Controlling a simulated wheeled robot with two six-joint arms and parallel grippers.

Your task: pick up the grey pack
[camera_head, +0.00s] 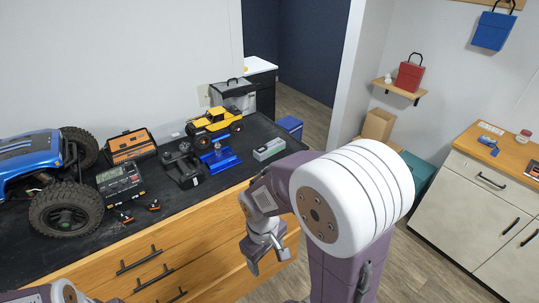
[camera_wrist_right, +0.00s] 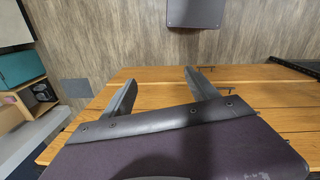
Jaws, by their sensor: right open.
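The grey pack (camera_head: 269,149) is a small light grey block lying on the black mat near the right end of the bench, in the head view. My right gripper (camera_head: 268,261) is open and empty, in front of the wooden drawer fronts and below the bench top. It is apart from the pack, nearer to me and lower. In the right wrist view the open fingers (camera_wrist_right: 160,76) point at the wooden fronts and floor, and the pack does not show. Only a bit of my left arm shows at the lower left, and its gripper is out of frame.
The black bench mat (camera_head: 165,222) also holds a blue stand (camera_head: 220,160), a yellow crawler (camera_head: 214,127), a dark charger (camera_head: 182,168), a meter (camera_head: 120,182), an orange case (camera_head: 130,146) and a big blue truck (camera_head: 40,165). A blue box (camera_head: 290,126) stands behind the pack.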

